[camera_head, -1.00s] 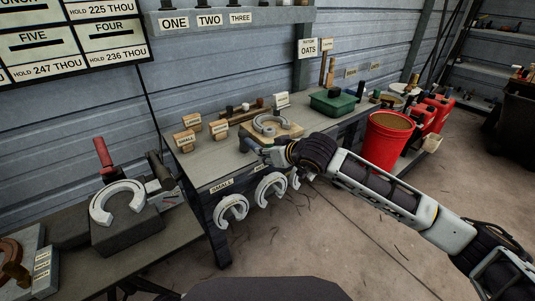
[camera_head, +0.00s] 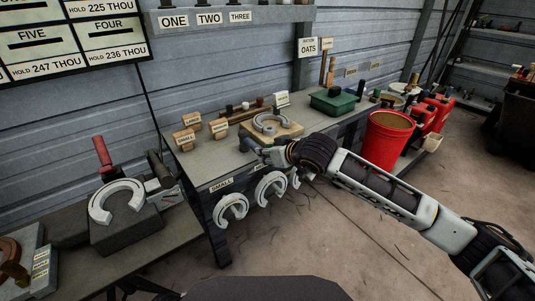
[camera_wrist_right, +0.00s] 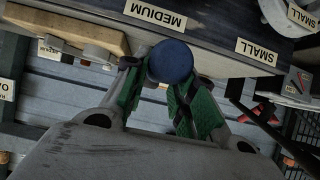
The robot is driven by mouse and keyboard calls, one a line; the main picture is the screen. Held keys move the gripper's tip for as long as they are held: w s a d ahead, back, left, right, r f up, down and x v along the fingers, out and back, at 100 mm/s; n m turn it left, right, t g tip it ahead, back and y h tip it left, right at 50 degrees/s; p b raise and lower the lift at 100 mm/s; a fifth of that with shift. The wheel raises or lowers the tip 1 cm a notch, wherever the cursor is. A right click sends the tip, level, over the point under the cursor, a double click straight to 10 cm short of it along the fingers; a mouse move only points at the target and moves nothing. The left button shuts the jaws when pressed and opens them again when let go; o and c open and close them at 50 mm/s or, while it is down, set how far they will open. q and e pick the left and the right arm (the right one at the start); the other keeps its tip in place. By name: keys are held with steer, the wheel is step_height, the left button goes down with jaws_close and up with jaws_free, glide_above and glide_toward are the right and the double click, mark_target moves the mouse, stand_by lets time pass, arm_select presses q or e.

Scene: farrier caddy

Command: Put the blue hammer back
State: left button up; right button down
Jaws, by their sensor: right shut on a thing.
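In the right wrist view, a dark blue round end (camera_wrist_right: 171,61), the visible part of the blue hammer, sits between the green-padded fingers of my right gripper (camera_wrist_right: 172,92). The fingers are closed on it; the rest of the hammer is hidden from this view. In the head view, my right gripper (camera_head: 262,152) is at the front edge of the workbench (camera_head: 205,166), with a small dark blue piece (camera_head: 246,144) at its fingertips. Whether the hammer touches the bench is unclear. My left gripper is not in view.
Horseshoes (camera_head: 231,210) hang on the bench front below size labels. A wooden board with a horseshoe (camera_head: 291,131) lies just behind my gripper. Small wooden labelled blocks (camera_head: 184,141) stand at left. A red bucket (camera_head: 383,143) stands at right. An anvil-like block (camera_head: 130,229) holds another horseshoe.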

steer(key=shift+f, duration=0.1)
stand_by(0.3)
steer(key=c, duration=1.2)
jaws_free()
steer(key=shift+o, duration=0.6)
steer(key=shift+f, duration=0.15)
steer(key=shift+s+d, duration=0.1)
steer(key=shift+s, duration=0.05)
steer(key=v, duration=1.1)
steer(key=shift+s+d+r, duration=0.15)
steer(key=shift+s+r, duration=0.1)
steer(key=shift+r, duration=0.05)
